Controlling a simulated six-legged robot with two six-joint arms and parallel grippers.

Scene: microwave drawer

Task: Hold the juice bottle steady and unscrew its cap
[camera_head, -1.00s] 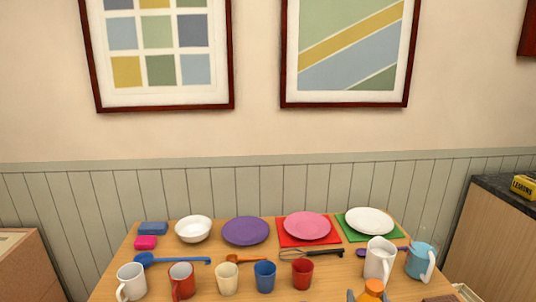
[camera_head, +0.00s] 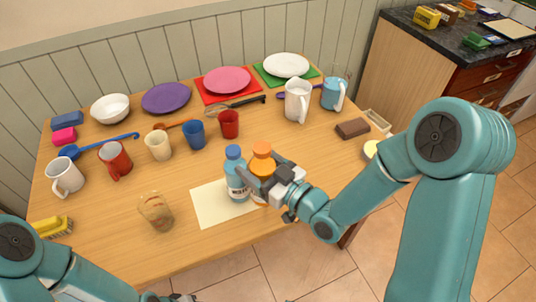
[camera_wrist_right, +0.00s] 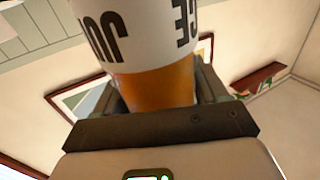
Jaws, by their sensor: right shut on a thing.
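The juice bottle, with an orange cap (camera_head: 261,149), stands on the pale mat (camera_head: 210,206). My right gripper (camera_head: 261,179) is shut on the bottle below its cap. In the right wrist view the juice bottle (camera_wrist_right: 150,45) fills the space between the jaws, its white label and orange lower part showing. The cap is outside that view. A blue-capped bottle (camera_head: 235,174) stands close beside it on the left. My left arm comes in at the lower left; only a sliver of its gripper (camera_head: 178,298) shows at the bottom edge, far from the bottle.
A clear glass (camera_head: 156,211) stands left of the mat. A yellow brush (camera_head: 52,227) lies at the table's left edge. Mugs, cups, plates and a white pitcher (camera_head: 297,101) fill the back. A brown block (camera_head: 352,128) lies at the right. The front of the table is mostly clear.

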